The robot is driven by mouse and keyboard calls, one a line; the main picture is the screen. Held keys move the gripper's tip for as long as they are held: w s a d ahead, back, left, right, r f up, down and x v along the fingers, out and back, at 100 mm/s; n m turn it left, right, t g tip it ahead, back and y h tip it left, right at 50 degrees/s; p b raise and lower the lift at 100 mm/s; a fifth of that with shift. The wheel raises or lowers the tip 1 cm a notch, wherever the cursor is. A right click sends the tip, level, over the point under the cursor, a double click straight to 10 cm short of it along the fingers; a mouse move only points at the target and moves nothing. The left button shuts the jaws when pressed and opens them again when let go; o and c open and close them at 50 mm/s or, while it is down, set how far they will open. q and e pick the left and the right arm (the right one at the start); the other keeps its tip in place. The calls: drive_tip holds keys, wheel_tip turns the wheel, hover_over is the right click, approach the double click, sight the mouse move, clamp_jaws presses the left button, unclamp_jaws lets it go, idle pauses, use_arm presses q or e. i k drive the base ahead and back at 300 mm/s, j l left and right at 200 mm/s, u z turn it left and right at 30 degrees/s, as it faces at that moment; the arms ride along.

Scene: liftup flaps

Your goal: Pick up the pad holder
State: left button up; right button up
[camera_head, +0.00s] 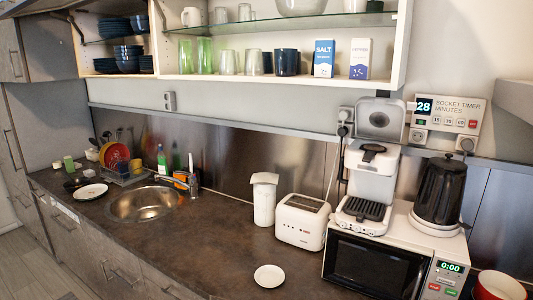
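A white coffee machine (371,178) stands on top of the white microwave at the right, with its grey round lid (380,118) raised at the back. A small dark piece with a handle-like end, which looks like the pad holder (373,150), sits in the open top of the machine. It is too small to tell whether a pad lies in it. Neither of my grippers shows in the head view.
The microwave (362,266) carries the machine and a black kettle (440,190). A toaster (301,222), a white canister (264,200) and a small white plate (269,276) are on the counter to the left. A shelf (250,82) overhangs the back. The counter's middle is clear.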

sight(370, 154)
drive_tip(key=l+z, duration=0.7)
